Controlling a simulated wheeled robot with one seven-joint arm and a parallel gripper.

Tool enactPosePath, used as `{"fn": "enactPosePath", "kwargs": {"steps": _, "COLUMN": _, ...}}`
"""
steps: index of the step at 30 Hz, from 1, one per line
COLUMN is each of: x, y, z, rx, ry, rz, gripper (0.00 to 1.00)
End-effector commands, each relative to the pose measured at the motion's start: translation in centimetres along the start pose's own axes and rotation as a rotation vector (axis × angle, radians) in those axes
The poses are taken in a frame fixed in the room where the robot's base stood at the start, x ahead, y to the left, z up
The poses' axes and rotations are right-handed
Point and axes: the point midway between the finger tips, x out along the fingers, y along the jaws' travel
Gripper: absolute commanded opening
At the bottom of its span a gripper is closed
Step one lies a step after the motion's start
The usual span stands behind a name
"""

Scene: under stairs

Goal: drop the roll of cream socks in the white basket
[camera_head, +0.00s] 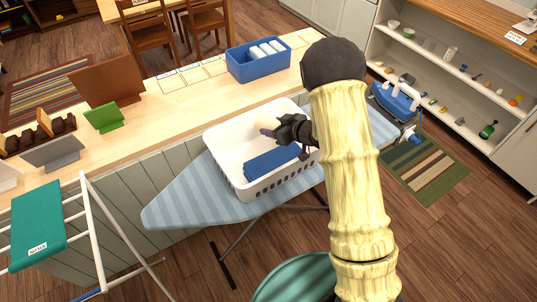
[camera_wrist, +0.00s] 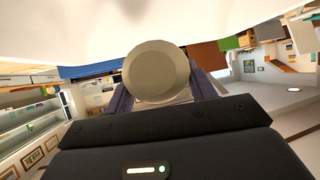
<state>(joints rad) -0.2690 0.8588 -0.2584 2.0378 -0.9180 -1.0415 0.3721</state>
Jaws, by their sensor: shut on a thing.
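The white basket (camera_head: 222,146) stands on the striped ironing board, with a folded blue cloth (camera_head: 268,162) lying inside it. My gripper (camera_head: 270,131) is over the basket, towards its back right part, and is shut on the roll of cream socks (camera_head: 264,126). In the wrist view the roll (camera_wrist: 157,72) shows end-on as a pale round shape between the dark fingers (camera_wrist: 160,92). A white surface fills the top of that view. My arm hides the basket's right side, and I cannot tell whether the roll touches anything below.
The ironing board (camera_head: 180,205) runs beneath the basket, with a blue iron (camera_head: 395,100) at its right end. A blue bin (camera_head: 258,62) of white rolls stands on the counter behind. A drying rack with a green cloth (camera_head: 38,225) is at left.

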Motion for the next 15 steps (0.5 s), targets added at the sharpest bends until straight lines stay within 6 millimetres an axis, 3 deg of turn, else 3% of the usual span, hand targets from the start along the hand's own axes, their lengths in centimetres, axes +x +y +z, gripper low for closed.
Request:
{"fn": "enactPosePath", "kwargs": {"steps": 6, "x": 1.5, "y": 0.0, "z": 2.7, "rx": 0.000, "ry": -0.002, "rz": 0.001, "gripper": 0.14}}
{"fn": "enactPosePath", "kwargs": {"steps": 15, "x": 1.9, "y": 0.0, "z": 3.5, "rx": -0.001, "ry": 0.000, "rz": 0.001, "gripper": 0.14}}
